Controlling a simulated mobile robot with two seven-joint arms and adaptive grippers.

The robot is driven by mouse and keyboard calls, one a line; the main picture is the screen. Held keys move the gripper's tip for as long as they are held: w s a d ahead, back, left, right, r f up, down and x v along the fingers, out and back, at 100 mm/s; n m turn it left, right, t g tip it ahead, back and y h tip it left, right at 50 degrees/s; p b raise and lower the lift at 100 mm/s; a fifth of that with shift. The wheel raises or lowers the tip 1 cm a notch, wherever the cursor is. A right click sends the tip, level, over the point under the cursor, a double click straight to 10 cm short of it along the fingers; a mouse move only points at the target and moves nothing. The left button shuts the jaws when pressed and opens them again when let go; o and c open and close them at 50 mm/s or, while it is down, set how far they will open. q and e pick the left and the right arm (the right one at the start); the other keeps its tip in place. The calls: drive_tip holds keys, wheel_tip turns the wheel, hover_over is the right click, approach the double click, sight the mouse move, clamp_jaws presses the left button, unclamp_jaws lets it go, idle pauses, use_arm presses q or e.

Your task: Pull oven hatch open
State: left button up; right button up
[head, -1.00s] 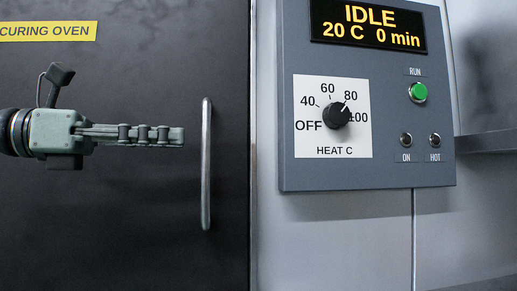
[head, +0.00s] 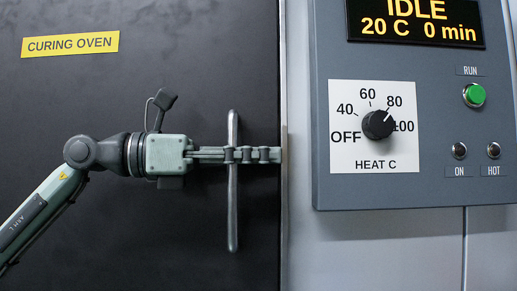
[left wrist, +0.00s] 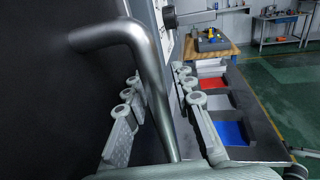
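The black oven hatch (head: 190,80) is shut flush against its frame, with a yellow "CURING OVEN" label (head: 70,44). Its vertical metal handle (head: 232,215) is near the hatch's right edge; in the left wrist view the handle (left wrist: 150,65) is a bent bar running down between the two fingers. My left gripper (head: 270,155) reaches across the handle at mid height, fingers pointing right. In the left wrist view the left gripper (left wrist: 155,88) is open, a finger on each side of the bar, with a gap visible at the right finger.
A grey control panel (head: 325,100) stands right of the hatch, with a heat knob (head: 378,124), a green RUN button (head: 474,95) and an IDLE display (head: 415,22). The left wrist view shows red (left wrist: 212,84) and blue (left wrist: 230,133) bins, a workbench (left wrist: 212,48) and green floor.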

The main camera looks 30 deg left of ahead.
use_arm(q)
clamp_jaws()
drive_tip(key=shift+a, duration=0.1)
idle(0.4)
